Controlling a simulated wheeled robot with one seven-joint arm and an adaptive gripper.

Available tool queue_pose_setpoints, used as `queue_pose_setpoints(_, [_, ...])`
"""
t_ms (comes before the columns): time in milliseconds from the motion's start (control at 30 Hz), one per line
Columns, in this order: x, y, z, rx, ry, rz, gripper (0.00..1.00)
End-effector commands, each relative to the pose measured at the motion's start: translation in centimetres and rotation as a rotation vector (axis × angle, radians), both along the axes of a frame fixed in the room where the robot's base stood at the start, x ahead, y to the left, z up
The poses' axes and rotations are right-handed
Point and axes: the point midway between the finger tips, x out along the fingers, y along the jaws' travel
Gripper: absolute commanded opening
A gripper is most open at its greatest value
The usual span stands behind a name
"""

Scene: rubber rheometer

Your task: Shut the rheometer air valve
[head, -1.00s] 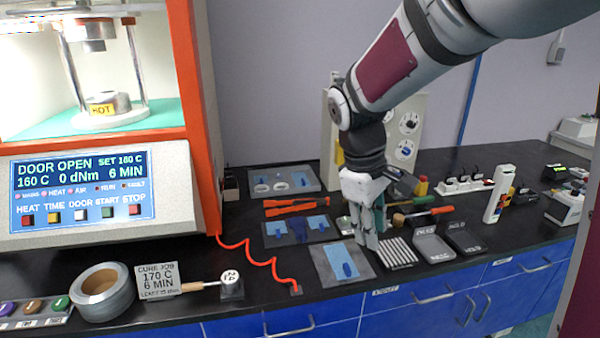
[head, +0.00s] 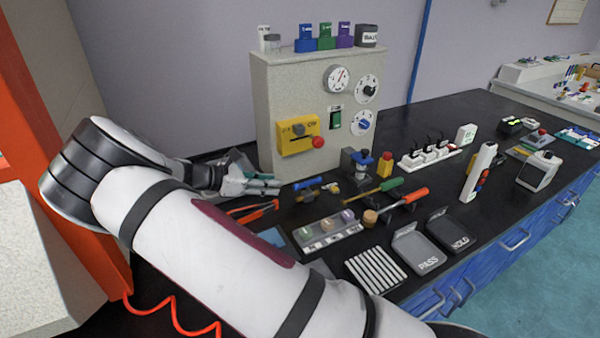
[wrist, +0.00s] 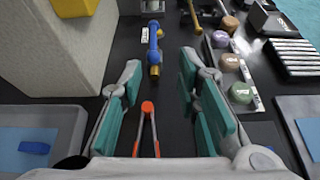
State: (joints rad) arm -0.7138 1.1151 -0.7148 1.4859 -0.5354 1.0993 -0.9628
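A small valve with a blue handle (head: 308,184) and brass fittings lies on the black bench in front of the beige control box. In the wrist view the blue handle (wrist: 154,38) stands ahead of my gripper near the top, with a brass end (wrist: 155,71) towards me and a small white label beside it. The handle looks roughly in line with the body, but I cannot be sure. My gripper (head: 272,185) is left of the valve and apart from it. In the wrist view my gripper (wrist: 168,108) has its teal fingers spread, with nothing between them.
Orange-handled pliers (wrist: 147,108) lie below and between the fingers. The control box (head: 270,100) rises close behind my gripper. The rheometer's orange frame is at left.

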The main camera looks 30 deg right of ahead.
Motion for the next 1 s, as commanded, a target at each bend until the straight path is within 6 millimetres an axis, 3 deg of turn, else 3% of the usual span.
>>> queue_pose_setpoints(267, [0.3, -1.3, -0.8, -0.025, 0.017, 0.018, 0.30])
queue_pose_setpoints(700, [0.2, -9.0, -4.0, -0.024, 0.017, 0.015, 0.30])
queue_pose_setpoints(1000, [0.3, -12.2, -5.4, -0.022, 0.015, 0.017, 0.30])
